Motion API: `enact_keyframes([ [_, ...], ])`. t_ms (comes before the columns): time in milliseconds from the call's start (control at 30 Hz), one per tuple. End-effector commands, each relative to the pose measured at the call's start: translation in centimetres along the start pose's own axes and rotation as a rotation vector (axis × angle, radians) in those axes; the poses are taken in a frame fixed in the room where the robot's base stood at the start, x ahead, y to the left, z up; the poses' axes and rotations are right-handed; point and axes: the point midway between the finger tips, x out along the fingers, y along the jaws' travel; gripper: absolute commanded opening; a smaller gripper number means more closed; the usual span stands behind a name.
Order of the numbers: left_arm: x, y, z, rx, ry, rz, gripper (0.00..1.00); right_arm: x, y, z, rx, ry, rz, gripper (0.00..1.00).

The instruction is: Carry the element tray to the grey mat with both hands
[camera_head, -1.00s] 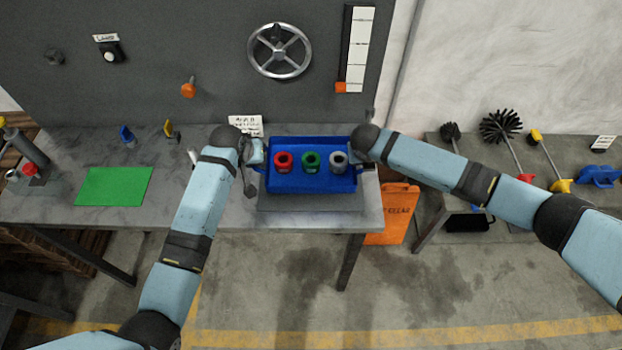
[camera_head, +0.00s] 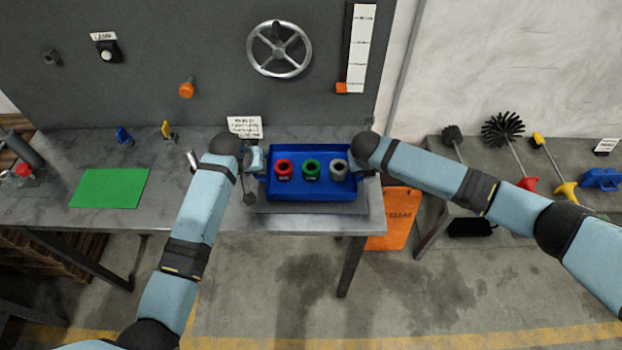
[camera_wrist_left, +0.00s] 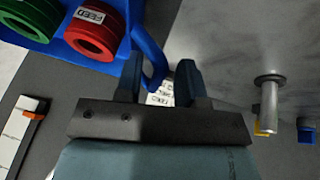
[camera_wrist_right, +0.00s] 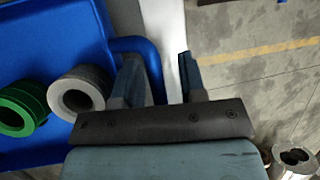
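The element tray (camera_head: 312,192) is blue and holds a red (camera_head: 284,170), a green (camera_head: 312,170) and a grey (camera_head: 338,170) ring-shaped element. It is level over the grey mat (camera_head: 312,208), whose front strip shows below it. Contact between them is hidden. My left gripper (camera_wrist_left: 160,75) is at the tray's left handle (camera_wrist_left: 153,62), which is between its parted fingers with a gap to one finger. My right gripper (camera_wrist_right: 160,78) is at the right handle (camera_wrist_right: 150,58), likewise between parted fingers with a gap. In the head view both grippers are largely hidden by the wrists.
A green mat (camera_head: 110,188) lies on the bench's left part. A label card (camera_head: 244,126) stands behind the tray. A handwheel (camera_head: 280,49) is on the wall panel. An orange sign (camera_head: 393,220) stands right of the bench, before a side table with brushes (camera_head: 503,130).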

Motion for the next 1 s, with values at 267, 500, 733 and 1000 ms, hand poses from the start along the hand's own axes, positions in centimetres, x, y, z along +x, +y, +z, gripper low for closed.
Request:
enact_keyframes([
  [267, -4.5, 0.0, 0.0, 0.0, 0.005, 0.002, 0.38, 0.0, 0.0, 0.0, 0.0, 0.0, 0.001, 0.38],
  [500, -9.4, 0.0, 0.0, 0.0, 0.004, 0.002, 0.38, 0.0, 0.0, 0.0, 0.0, 0.0, 0.001, 0.38],
  [733, -11.7, -0.1, 0.0, 0.0, 0.002, 0.001, 0.38, -0.1, 0.0, 0.0, 0.0, 0.0, 0.001, 0.38],
  [1000, -11.9, -0.1, 0.0, -0.001, 0.001, 0.0, 0.38, -3.6, 0.1, 0.1, -0.002, -0.003, 0.004, 0.38],
])
